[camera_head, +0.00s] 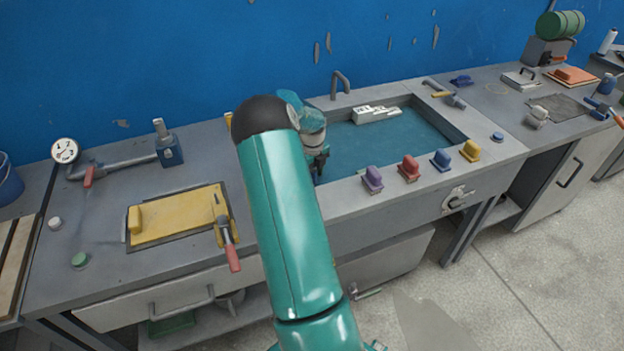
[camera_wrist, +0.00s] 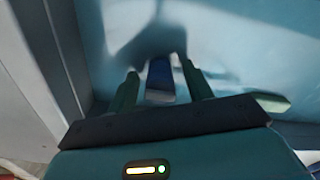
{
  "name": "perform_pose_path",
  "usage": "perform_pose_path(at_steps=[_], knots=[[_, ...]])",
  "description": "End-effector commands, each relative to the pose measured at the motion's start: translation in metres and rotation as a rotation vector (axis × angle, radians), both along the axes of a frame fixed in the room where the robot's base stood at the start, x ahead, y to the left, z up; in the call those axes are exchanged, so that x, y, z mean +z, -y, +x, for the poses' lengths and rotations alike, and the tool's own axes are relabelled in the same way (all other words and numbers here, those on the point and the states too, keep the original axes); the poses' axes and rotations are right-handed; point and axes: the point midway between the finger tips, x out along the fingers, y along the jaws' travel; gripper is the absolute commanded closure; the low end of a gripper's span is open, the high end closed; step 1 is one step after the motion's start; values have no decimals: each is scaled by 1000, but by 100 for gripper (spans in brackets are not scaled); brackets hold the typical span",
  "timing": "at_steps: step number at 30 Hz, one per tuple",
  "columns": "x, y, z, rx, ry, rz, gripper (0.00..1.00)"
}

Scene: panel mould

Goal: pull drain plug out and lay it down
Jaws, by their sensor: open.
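The water-filled basin (camera_head: 462,137) is set into the grey bench, with teal water in it. My gripper (camera_head: 318,166) reaches down inside the basin's left end, partly hidden behind my teal arm in the head view. In the wrist view my gripper (camera_wrist: 159,70) is open, one green finger on each side of a dark blue upright piece (camera_wrist: 160,82). This piece looks like the drain plug's handle, but its lower part is unclear. I cannot tell whether the fingers touch it. The plug is hidden in the head view.
Purple (camera_head: 372,180), red (camera_head: 409,168), blue (camera_head: 441,160) and yellow (camera_head: 470,151) handled blocks line the basin's front rim. A white block (camera_head: 372,115) sits at its back. A yellow panel (camera_head: 178,216) lies left of my arm. Some bench beside it is clear.

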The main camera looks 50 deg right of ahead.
Motion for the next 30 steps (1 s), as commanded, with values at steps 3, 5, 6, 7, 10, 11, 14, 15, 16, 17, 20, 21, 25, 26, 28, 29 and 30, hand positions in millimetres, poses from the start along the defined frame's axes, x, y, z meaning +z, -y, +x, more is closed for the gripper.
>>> perform_pose_path(at_steps=[3,5,6,7,10,11,14,15,16,17,20,21,25,26,28,29,30], knots=[[0,0,0,0,0,0,49],[0,0,0,0,0,0,49],[0,0,0,0,0,0,57],[0,0,0,0,0,0,63],[0,0,0,0,0,0,83],[0,0,0,0,0,0,89],[0,0,0,0,0,0,100],[0,0,0,0,0,0,100],[0,0,0,0,0,0,100],[1,0,0,0,0,0,100],[3,0,0,0,0,0,100],[5,0,0,0,0,-1,100],[11,0,0,1,0,0,100],[12,0,0,1,0,0,100],[15,0,0,1,0,0,100],[17,0,0,1,0,0,100],[19,0,0,1,1,0,100]])
